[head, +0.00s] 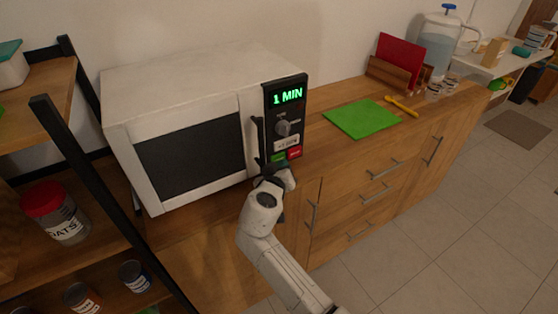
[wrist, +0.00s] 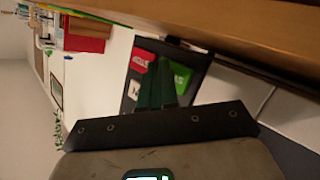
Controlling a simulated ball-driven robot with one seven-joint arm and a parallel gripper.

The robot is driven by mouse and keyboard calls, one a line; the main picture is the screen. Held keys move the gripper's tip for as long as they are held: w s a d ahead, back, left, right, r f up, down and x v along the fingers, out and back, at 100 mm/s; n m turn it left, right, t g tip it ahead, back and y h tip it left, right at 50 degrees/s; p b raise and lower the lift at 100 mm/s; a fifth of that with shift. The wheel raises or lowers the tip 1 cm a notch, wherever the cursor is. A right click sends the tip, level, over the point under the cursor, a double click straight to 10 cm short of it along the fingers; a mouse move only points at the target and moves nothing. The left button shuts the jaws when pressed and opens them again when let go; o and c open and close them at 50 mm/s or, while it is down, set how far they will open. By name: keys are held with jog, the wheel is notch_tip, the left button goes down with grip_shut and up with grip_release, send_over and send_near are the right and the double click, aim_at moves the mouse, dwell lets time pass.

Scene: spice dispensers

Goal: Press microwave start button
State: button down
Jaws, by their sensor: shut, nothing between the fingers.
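The white microwave (head: 190,160) stands on the wooden counter with its door shut. Its black control panel (head: 271,113) reads "1 MIN" in green above a grey knob (head: 283,127). Below the knob are a white label, a green button (head: 278,157) and a red button (head: 295,153). My gripper (head: 264,162) is shut and empty, low in front of the panel. In the wrist view my gripper (wrist: 161,66) points at the panel, its fingertips between the green button (wrist: 181,77) and the red button (wrist: 142,60). I cannot tell whether they touch the panel.
The door handle (head: 255,135) is just left of the panel. To the right, the counter holds a green board (head: 361,118), a yellow utensil (head: 401,106) and a red board (head: 400,62) in a wooden holder. A black-framed shelf (head: 90,170) stands close on the left.

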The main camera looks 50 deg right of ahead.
jog(key=shift+w, duration=0.1)
dwell(0.8)
jog(key=s, duration=0.1)
jog(key=s+a, duration=0.1)
jog(key=s, duration=0.3)
jog(key=shift+a+p, duration=0.3)
jog(key=shift+p, duration=0.05)
dwell(0.9)
